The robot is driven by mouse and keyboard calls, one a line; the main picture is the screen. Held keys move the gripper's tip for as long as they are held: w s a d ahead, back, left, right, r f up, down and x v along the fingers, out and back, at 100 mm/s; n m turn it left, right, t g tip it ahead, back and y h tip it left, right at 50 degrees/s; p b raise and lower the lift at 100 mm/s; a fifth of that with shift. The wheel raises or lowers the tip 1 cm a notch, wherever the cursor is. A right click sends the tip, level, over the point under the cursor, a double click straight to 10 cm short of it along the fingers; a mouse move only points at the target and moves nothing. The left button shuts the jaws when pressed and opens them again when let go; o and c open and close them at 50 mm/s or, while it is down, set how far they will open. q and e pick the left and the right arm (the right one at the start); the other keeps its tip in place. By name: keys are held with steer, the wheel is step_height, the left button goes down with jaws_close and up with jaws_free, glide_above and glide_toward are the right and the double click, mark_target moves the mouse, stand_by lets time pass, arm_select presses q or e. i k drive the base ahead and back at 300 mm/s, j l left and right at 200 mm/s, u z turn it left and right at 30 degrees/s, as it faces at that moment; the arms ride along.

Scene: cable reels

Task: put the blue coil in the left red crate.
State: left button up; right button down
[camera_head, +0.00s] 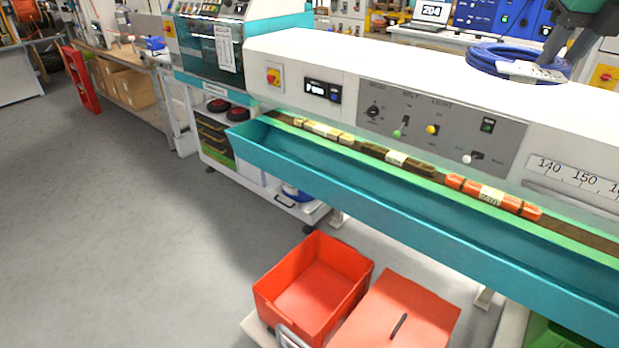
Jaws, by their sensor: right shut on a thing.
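The blue coil (487,58) sits at the upper right, on the white top of the long machine, with a pale label on it. My right gripper (552,62) comes down from the top right corner and is shut on the coil's right side. Whether the coil is lifted off the machine top I cannot tell. The left red crate (262,306) stands low in the middle, open at the top and empty. My left gripper is not in view.
A red box with a flat top and dark slot (385,318) stands right of the crate. The machine's teal trough (380,197) lies between the coil and the crate. The grey floor at left is clear.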

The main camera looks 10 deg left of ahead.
mark_target(311, 302)
steer(key=i+j+u, duration=0.1)
steer(key=i+j, duration=0.2)
steer(key=j, duration=0.2)
steer(key=i+j, duration=0.3)
steer(key=j, duration=0.2)
steer(key=i+j+u, duration=0.15)
steer(key=i+j, duration=0.2)
steer(key=j, duration=0.15)
steer(key=i+j, duration=0.35)
steer(key=i, duration=0.15)
